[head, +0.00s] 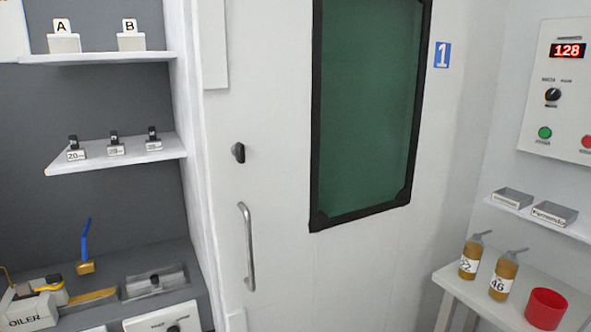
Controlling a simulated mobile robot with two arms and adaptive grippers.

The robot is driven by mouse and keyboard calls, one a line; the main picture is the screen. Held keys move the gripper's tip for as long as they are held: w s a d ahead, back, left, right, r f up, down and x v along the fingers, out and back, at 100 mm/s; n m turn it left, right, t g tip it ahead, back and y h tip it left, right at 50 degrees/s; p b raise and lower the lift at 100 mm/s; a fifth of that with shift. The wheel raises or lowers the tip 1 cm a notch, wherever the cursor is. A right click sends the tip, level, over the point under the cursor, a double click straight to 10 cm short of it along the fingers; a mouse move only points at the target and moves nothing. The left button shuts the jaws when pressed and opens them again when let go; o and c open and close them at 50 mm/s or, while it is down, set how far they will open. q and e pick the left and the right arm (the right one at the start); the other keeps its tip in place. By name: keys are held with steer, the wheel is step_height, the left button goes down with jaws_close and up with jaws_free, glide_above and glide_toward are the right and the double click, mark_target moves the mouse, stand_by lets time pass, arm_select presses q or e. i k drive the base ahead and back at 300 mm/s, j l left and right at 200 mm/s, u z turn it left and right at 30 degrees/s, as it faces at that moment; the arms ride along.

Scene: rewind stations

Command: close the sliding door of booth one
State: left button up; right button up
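The white sliding door (275,120) of booth one fills the middle of the head view. It has a dark green window (368,100) in a black frame. A grey vertical bar handle (248,245) sits near its left edge, with a small black knob (238,152) above. A blue sign (442,54) with a white 1 is right of the window. The door's left edge is close beside a white partition (190,150); I cannot tell whether it is fully shut. Neither of my grippers is in view, and nothing touches the handle.
At left, shelves hold boxes marked A and B and small labelled weights (115,144) above a grey bench with an oiler (30,305). At right, a white table (455,285) holds two amber bottles (503,276) and a red cup (546,309), below a control panel (565,85).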

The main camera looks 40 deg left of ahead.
mark_target(284, 264)
steer(key=u, duration=1)
